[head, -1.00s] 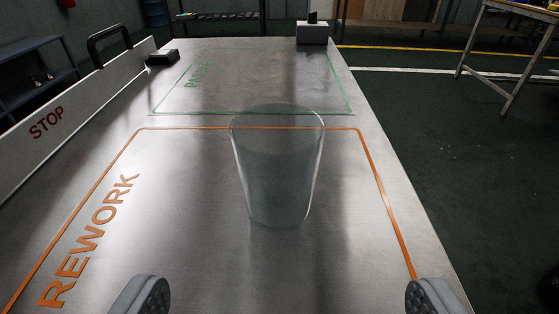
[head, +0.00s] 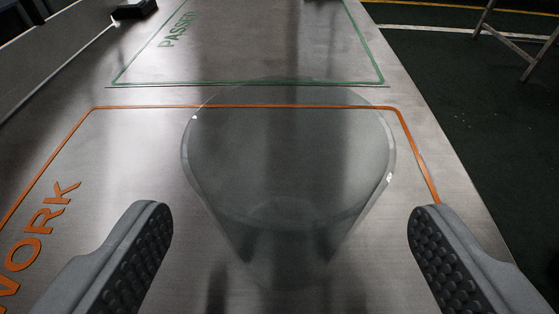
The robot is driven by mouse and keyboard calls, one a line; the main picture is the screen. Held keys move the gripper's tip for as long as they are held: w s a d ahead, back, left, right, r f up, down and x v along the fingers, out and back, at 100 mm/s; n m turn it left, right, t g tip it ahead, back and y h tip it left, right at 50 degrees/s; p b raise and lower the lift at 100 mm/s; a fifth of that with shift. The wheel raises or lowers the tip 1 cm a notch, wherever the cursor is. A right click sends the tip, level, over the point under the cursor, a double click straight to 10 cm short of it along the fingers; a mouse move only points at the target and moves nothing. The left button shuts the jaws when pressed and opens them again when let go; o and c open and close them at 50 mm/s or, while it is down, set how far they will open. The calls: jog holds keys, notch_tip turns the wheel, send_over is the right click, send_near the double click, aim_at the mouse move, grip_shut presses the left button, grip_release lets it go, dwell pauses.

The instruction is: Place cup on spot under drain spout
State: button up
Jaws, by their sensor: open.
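A clear, see-through cup (head: 288,170) stands upright on the metal table (head: 345,285), inside the orange-outlined REWORK area. Its wide rim faces up toward the camera, and the orange and green lines show through it. My gripper (head: 290,225) is open, with one dark, textured finger pad on each side of the cup. There is a clear gap between each pad and the cup wall, and nothing is held. No drain spout and no marked spot under one can be made out in view.
A green-outlined PASSED area (head: 250,40) lies beyond the orange one and looks empty. A dark object (head: 134,9) sits at the far left edge, near a low side wall (head: 50,65). The table's right edge drops to a dark floor (head: 470,110).

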aim_at(286, 202)
jog(key=shift+x, duration=1.4)
jog(key=shift+r, duration=0.1)
jog(key=c, duration=1.1)
jog(key=shift+r, duration=0.1)
jog(key=shift+c, duration=0.2)
